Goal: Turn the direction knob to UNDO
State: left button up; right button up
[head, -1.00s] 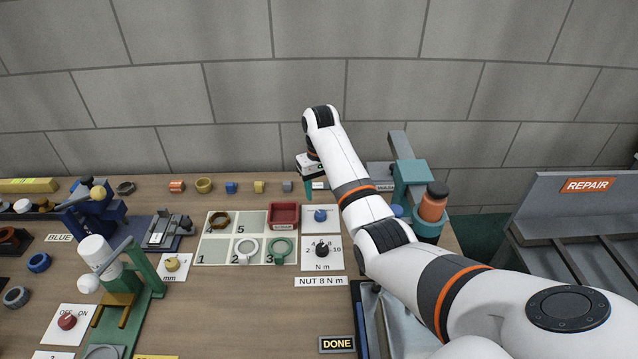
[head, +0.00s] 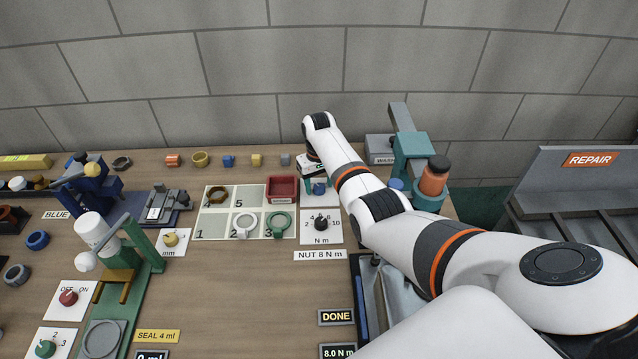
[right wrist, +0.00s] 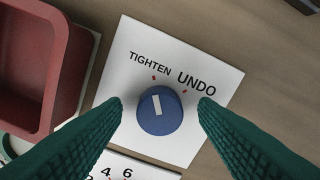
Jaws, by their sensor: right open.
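The direction knob (right wrist: 160,112) is blue with a white pointer mark, on a white plate (right wrist: 215,68) lettered TIGHTEN and UNDO. The mark points toward the red tick under TIGHTEN, not the one by UNDO. In the head view the blue knob (head: 319,189) is partly hidden by my right gripper. My right gripper (right wrist: 160,104) is open, its two green fingers on either side of the knob with small gaps showing. My left gripper is in neither view.
A red bin (right wrist: 40,65) stands close left of the plate, also in the head view (head: 283,188). A black N m dial (head: 320,223) sits just in front. A teal stand (head: 412,170) with an orange bottle is to the right.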

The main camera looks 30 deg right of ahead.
jog(key=shift+f, duration=0.15)
jog(key=shift+c, duration=0.2)
jog(key=c, duration=0.9)
jog(key=shift+c, duration=0.2)
jog(key=m+p, duration=0.1)
jog(key=m, duration=0.2)
jog(key=shift+p, duration=0.3)
jog(key=m+p, duration=0.1)
jog(key=m, duration=0.2)
jog(key=shift+m, duration=0.3)
jog(key=m, duration=0.3)
jog(key=shift+m+p, duration=0.3)
jog(key=shift+p, duration=0.05)
jog(key=shift+m, duration=1.8)
